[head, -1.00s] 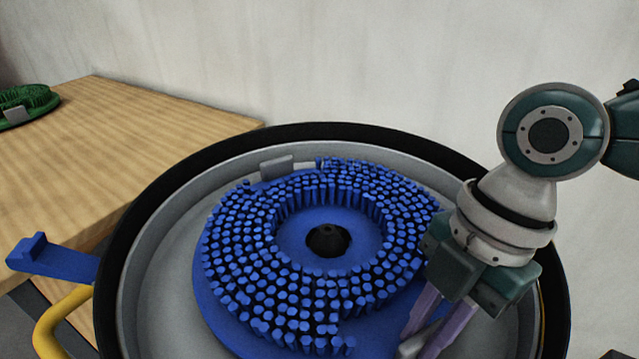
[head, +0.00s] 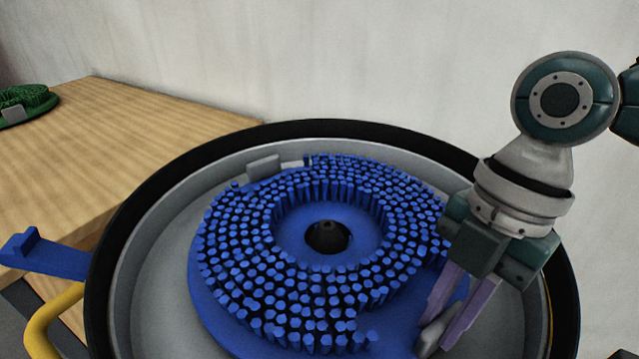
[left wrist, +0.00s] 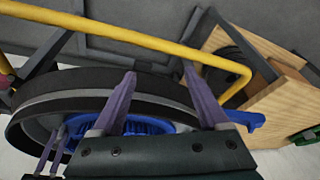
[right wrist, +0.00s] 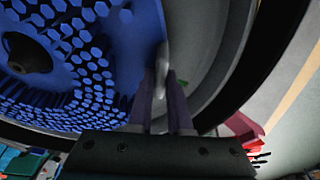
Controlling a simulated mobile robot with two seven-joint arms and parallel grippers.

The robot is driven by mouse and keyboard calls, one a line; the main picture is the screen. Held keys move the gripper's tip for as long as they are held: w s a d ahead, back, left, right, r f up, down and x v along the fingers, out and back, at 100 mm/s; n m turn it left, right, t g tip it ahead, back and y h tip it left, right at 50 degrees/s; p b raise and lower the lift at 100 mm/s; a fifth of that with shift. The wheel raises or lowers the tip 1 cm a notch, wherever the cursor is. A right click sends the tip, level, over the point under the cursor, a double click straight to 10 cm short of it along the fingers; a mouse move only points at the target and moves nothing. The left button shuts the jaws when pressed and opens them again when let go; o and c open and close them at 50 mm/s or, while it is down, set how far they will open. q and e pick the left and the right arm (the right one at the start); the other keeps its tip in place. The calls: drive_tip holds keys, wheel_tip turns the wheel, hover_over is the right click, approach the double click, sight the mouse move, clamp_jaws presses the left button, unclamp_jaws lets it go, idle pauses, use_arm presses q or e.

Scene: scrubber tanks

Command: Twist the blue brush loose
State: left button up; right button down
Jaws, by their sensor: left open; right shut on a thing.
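The round blue brush (head: 228,310) lies bristles up in a grey tub (head: 150,270) with a black rim, its dark hub in the middle. One grey tab (head: 264,167) stands at its back edge. My right gripper (head: 446,318) is shut on another grey tab (head: 432,336) at the brush's front right edge; that tab also shows between the fingers in the right wrist view (right wrist: 162,62). My left gripper (left wrist: 160,78) is open and empty, seen only in the left wrist view, with the tub and part of the brush beyond its fingers.
A blue lever (head: 45,257) sticks out left of the tub, above a yellow rail (head: 52,318). A wooden table (head: 130,150) at the left holds a green brush (head: 25,98). A pale wall stands behind. A red thing (right wrist: 240,128) shows in the right wrist view.

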drive_tip(key=shift+w+d+n+b, duration=0.25)
drive_tip(key=shift+d+n+b, duration=0.1)
drive_tip(key=shift+d+n, duration=0.05)
idle(0.4)
drive_tip(key=shift+w+d+b, duration=0.15)
drive_tip(key=shift+b, duration=0.15)
drive_tip(key=shift+w+d+f+n+b, duration=0.1)
drive_tip(key=shift+w+d+n+b, duration=0.25)
drive_tip(key=shift+b, duration=0.2)
drive_tip(key=shift+w+d+n+b, duration=0.4)
drive_tip(key=shift+n+b, duration=0.05)
drive_tip(key=shift+b, duration=0.15)
drive_tip(key=shift+w+d, duration=0.1)
drive_tip(key=shift+d, duration=0.05)
